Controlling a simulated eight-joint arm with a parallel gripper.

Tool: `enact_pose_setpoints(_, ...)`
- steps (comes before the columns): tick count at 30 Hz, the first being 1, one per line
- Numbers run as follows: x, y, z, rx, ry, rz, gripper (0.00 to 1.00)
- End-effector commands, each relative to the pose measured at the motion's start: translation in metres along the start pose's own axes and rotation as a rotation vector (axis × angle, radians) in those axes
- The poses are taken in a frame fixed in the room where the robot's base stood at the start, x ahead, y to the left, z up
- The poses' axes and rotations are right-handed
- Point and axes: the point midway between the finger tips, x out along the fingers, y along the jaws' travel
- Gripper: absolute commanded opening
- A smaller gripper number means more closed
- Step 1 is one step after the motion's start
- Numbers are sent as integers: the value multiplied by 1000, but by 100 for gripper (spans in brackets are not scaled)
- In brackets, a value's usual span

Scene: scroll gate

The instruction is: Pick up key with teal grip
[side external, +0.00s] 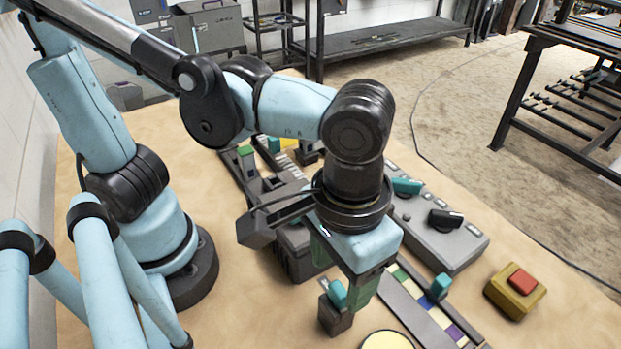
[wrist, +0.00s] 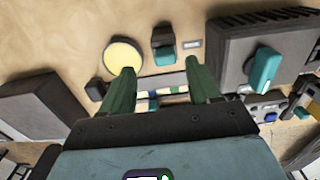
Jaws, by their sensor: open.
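A teal grip (side external: 338,293), which looks like the key's, stands on a small dark block (side external: 334,318) by my green fingers in the side view. In the wrist view a teal grip (wrist: 164,56) on a dark block (wrist: 162,35) shows just beyond the fingertips, between their lines. My gripper (side external: 348,285) is open, with its two green fingers apart in the wrist view (wrist: 161,74). No object is visibly held. The key's shaft is not visible. I cannot tell from the side view whether a finger touches the grip.
A round yellow disc (side external: 387,341) lies beside the block. A strip with coloured squares (side external: 433,312) carries a teal piece (side external: 440,286). A grey box (side external: 448,250) has teal and black levers. A yellow box with a red button (side external: 523,281) stands to the right.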

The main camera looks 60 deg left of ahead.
Motion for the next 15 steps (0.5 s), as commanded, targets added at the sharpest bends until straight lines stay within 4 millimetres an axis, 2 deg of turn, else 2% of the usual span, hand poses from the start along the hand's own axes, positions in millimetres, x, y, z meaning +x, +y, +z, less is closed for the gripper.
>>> enact_pose_setpoints(5,7,-1,0,0,0,0,62)
enact_pose_setpoints(15,44,-6,-1,1,0,1,62)
